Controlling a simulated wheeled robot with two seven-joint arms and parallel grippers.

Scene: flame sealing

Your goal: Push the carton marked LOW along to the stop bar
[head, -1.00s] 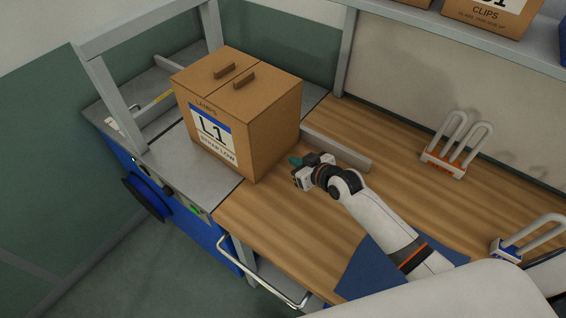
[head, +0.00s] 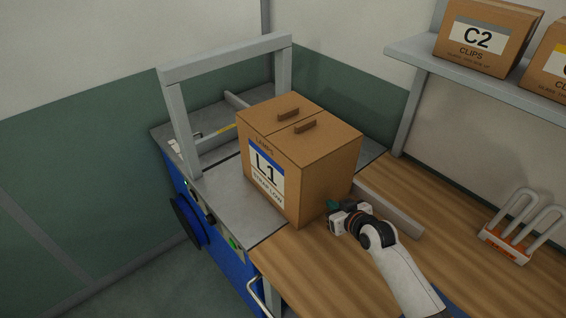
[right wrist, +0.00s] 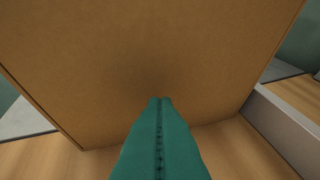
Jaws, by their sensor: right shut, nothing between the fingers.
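The carton (head: 270,175), brown with a blue-and-white label reading L1 and STRAP LOW, stands upright on the grey bed of the blue machine. Its near right corner reaches the wooden bench. My right gripper (head: 330,206) is low at the carton's right face, its teal fingers shut and empty. In the right wrist view the shut fingers (right wrist: 160,102) point at the carton's face (right wrist: 150,50); I cannot tell whether they touch it. A bar with a yellow mark (head: 217,130) lies beyond the arch; I cannot tell whether it is the stop bar. My left gripper is out of view.
A grey arch (head: 225,57) spans the machine bed left of the carton. A grey rail (head: 392,209) runs along the bench behind my right gripper. A rack with white loops (head: 506,247) stands at the right. Cartons, one marked C2 (head: 480,38), sit on the shelf.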

